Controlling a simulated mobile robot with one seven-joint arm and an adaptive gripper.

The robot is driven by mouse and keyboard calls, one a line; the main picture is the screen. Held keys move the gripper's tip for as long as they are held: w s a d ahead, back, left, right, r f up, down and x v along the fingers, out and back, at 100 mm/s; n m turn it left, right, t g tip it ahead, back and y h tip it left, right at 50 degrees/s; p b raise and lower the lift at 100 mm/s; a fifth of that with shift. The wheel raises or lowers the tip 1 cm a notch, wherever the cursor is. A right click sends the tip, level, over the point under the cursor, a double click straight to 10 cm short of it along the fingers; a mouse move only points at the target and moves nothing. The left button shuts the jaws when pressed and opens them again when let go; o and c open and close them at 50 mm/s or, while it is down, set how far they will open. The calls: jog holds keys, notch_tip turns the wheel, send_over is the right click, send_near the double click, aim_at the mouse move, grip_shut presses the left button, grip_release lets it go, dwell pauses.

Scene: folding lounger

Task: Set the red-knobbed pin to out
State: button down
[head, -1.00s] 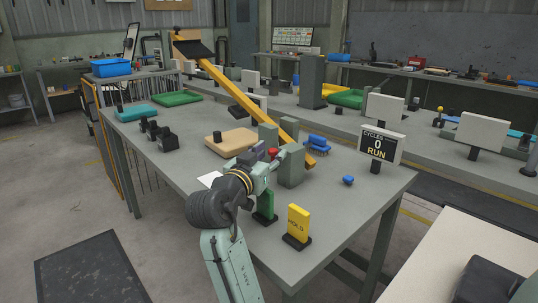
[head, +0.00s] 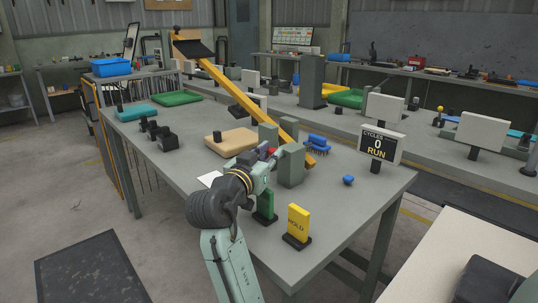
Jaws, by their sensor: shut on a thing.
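The red-knobbed pin (head: 271,152) is at the grey-green post block (head: 291,165) on the near side of the bench. Only a little of its red knob shows; how far the pin sticks out cannot be told. My gripper (head: 268,156) reaches in from the front and is shut on the red knob. Its fingers hide most of the knob. A yellow sloping beam (head: 240,98) passes between the grey-green posts, its lower end near the block.
A yellow HOLD sign (head: 298,221) and a green sign (head: 265,205) stand close to my arm in front. A counter reading 0 RUN (head: 380,146), a blue brush (head: 318,142) and a blue knob (head: 348,180) are to the right. The bench's front right is mostly clear.

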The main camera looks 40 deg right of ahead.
jog(key=a, duration=0.5)
jog(key=shift+s+a+f, duration=0.1)
jog(key=shift+s+a, duration=0.05)
jog(key=shift+s, duration=0.05)
jog(key=c, duration=1.4)
grip_release()
jog(key=shift+a, duration=0.15)
jog(key=shift+c, duration=0.2)
jog(key=v, duration=1.2)
